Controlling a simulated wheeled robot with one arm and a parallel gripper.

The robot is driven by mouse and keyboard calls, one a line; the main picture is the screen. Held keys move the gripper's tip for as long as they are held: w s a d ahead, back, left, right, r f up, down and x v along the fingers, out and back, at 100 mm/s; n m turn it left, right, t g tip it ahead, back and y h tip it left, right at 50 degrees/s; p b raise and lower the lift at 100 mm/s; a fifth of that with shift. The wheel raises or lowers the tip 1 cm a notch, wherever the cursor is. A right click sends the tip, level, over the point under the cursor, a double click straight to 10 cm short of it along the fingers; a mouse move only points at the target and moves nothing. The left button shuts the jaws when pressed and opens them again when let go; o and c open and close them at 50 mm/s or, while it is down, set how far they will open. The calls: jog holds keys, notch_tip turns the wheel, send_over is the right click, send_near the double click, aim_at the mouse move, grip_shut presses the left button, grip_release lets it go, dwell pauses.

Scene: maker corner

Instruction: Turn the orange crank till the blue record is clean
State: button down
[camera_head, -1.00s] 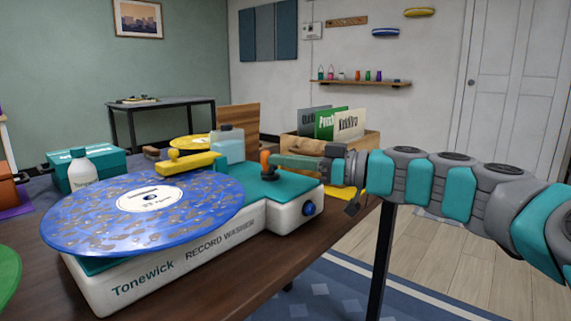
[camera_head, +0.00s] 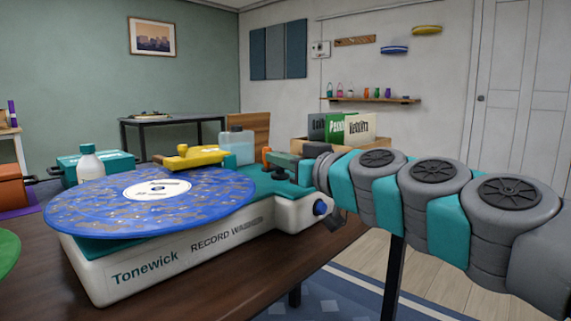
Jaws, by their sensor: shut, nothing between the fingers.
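The blue record (camera_head: 100,208) lies flat on the white and teal record washer (camera_head: 180,255) in the left of the head view. Brown-grey smudges speckle much of its blue surface around the white label (camera_head: 157,189). The orange crank (camera_head: 267,154) stands on the washer's teal top at the right; only a small upright part shows. My gripper (camera_head: 280,160) reaches in from the right with its fingers at the crank. It is shut with nothing between its fingers. It hides part of the crank, and I cannot tell whether they touch.
A yellow arm (camera_head: 195,157) lies at the record's back edge. A clear tank (camera_head: 237,146) stands behind it. A white bottle (camera_head: 89,166) and teal box (camera_head: 112,158) are at the back left. A record crate (camera_head: 300,152) stands behind my gripper. A blue knob (camera_head: 320,208) sticks out of the washer's right side.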

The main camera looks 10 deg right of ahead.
jog(key=shift+w+a+p, duration=0.15)
jog(key=shift+a+p, duration=0.15)
jog(key=shift+a, duration=0.15)
jog(key=h, duration=0.1)
jog(key=m+t+h, duration=0.1)
jog(key=shift+a+m+h, duration=0.25)
jog(key=shift+m+h, duration=0.05)
jog(key=shift+w+m+h+p, duration=0.1)
jog(key=shift+m+h+p, duration=0.3)
jog(key=shift+m+h, duration=0.25)
jog(key=shift+w+r+t+h, duration=0.1)
jog(key=shift+t+h, duration=0.2)
jog(key=shift+h, duration=0.05)
jog(key=shift+w+a+p, duration=0.15)
jog(key=shift+a+p, duration=0.2)
jog(key=shift+p, duration=0.1)
jog(key=shift+w+a, duration=0.45)
jog(key=shift+a, duration=0.05)
jog(key=shift+w+a, duration=0.35)
jog(key=shift+w, duration=0.3)
jog(key=shift+w+a, duration=0.35)
jog(key=shift+w, duration=0.3)
